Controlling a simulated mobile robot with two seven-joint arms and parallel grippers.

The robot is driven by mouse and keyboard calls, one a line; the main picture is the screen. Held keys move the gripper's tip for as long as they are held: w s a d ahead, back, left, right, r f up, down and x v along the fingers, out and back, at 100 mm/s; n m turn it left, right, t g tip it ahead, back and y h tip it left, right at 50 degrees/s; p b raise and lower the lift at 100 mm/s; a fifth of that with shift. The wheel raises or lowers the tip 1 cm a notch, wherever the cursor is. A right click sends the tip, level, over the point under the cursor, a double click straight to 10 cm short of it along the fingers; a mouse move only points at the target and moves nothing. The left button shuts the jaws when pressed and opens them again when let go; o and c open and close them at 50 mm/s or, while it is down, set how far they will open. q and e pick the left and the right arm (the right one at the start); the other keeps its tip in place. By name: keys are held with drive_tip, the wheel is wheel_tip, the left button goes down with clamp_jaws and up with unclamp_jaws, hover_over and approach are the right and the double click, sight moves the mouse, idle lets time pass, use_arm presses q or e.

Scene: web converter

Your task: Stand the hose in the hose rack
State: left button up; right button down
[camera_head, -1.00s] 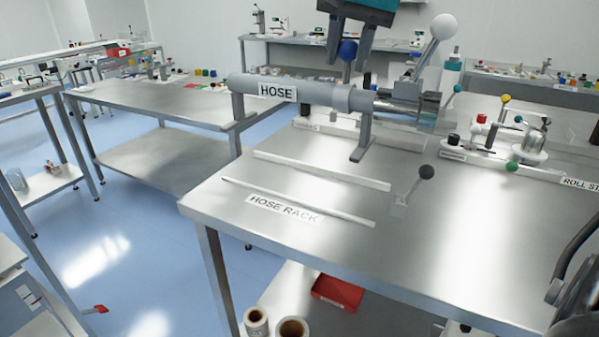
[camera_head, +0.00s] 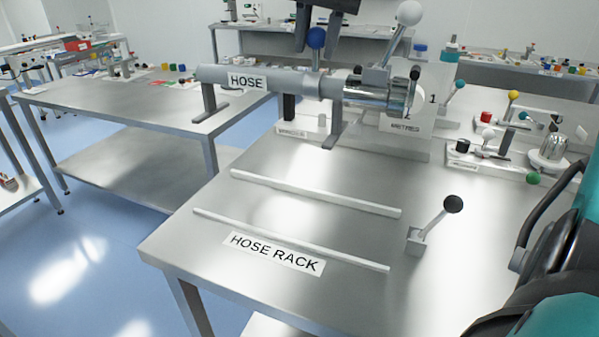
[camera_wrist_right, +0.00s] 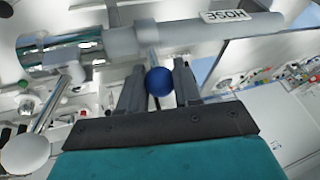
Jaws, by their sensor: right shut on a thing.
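The hose (camera_head: 272,79) is a grey cylinder labelled HOSE, with two legs, a metal end fitting, a blue ball knob (camera_head: 317,38) and a white ball lever (camera_head: 409,14). It lies level, its left end reaching past the table's edge, and seems to hang above the surface. My right gripper (camera_head: 317,28) comes from above and is shut on the blue knob; the wrist view shows the knob (camera_wrist_right: 159,81) between the fingers. The hose rack (camera_head: 290,243) is two parallel white rails on the table behind a HOSE RACK label, with nothing on them. My left gripper is out of view.
A black-knobbed lever (camera_head: 453,204) stands at the rails' right end. A METRES panel (camera_head: 436,105) stands behind the hose fitting. Small devices with coloured knobs (camera_head: 513,96) occupy the table's back right.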

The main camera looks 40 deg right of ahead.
sight(318, 77)
wheel_tip(318, 77, down, 7)
drive_tip(key=shift+s+r+b, duration=0.1)
drive_tip(key=shift+r+b, duration=0.05)
drive_tip(key=shift+b, duration=0.6)
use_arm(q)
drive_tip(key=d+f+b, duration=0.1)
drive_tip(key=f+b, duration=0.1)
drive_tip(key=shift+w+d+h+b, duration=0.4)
use_arm(e)
wheel_tip(318, 77, down, 12)
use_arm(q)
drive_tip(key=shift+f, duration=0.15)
use_arm(e)
drive_tip(key=shift+f, duration=0.25)
drive_tip(key=c, duration=0.8)
unclamp_jaws()
drive_tip(key=shift+f, duration=0.1)
